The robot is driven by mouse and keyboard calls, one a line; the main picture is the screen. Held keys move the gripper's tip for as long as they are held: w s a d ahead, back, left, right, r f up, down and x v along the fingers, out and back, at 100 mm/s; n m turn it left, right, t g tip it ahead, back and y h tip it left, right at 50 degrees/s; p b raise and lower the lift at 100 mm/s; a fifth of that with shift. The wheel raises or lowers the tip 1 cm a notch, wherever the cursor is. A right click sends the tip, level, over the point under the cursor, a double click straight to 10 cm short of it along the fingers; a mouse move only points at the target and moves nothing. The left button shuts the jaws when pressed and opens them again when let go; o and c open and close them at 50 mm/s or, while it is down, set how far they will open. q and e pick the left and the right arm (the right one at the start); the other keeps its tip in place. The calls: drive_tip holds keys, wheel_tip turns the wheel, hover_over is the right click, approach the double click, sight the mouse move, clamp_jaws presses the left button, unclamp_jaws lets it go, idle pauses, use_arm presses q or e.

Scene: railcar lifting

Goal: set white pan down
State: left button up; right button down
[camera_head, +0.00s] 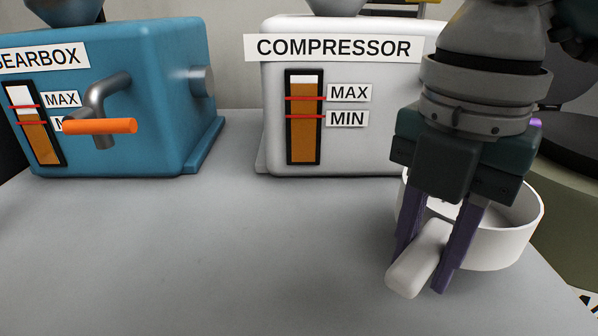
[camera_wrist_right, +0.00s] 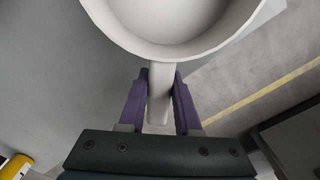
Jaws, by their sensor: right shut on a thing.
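The white pan (camera_head: 505,247) is at the right of the grey table top in the head view, below and in front of the compressor. Its round bowl also shows at the top of the right wrist view (camera_wrist_right: 180,50). My right gripper (camera_head: 422,268) is shut on the pan's white handle (camera_wrist_right: 159,95), with one purple finger on each side. The pan looks about level. I cannot tell whether its underside touches the table. The inside that shows looks empty. My left gripper is not in view.
A white compressor (camera_head: 345,150) with an oil gauge stands at the back middle. A blue gearbox (camera_head: 150,60) with an orange-handled tap (camera_head: 100,126) stands at the left. The grey table (camera_head: 210,250) is clear at the middle and front. Its right edge is near the pan.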

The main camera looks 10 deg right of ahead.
drive_tip(key=w, duration=0.2)
drive_tip(key=w+d, duration=0.1)
drive_tip(key=shift+w, duration=0.35)
drive_tip(key=shift+w+f+b, duration=0.1)
drive_tip(key=shift+f+b, duration=0.05)
drive_tip(key=shift+b, duration=0.15)
drive_tip(key=shift+f+b, duration=0.6)
drive_tip(key=shift+f, duration=1)
drive_tip(key=shift+f, duration=0.15)
drive_tip(key=c, duration=0.6)
unclamp_jaws()
drive_tip(key=shift+r, duration=0.2)
wheel_tip(320, 180, up, 12)
drive_tip(key=p, duration=0.4)
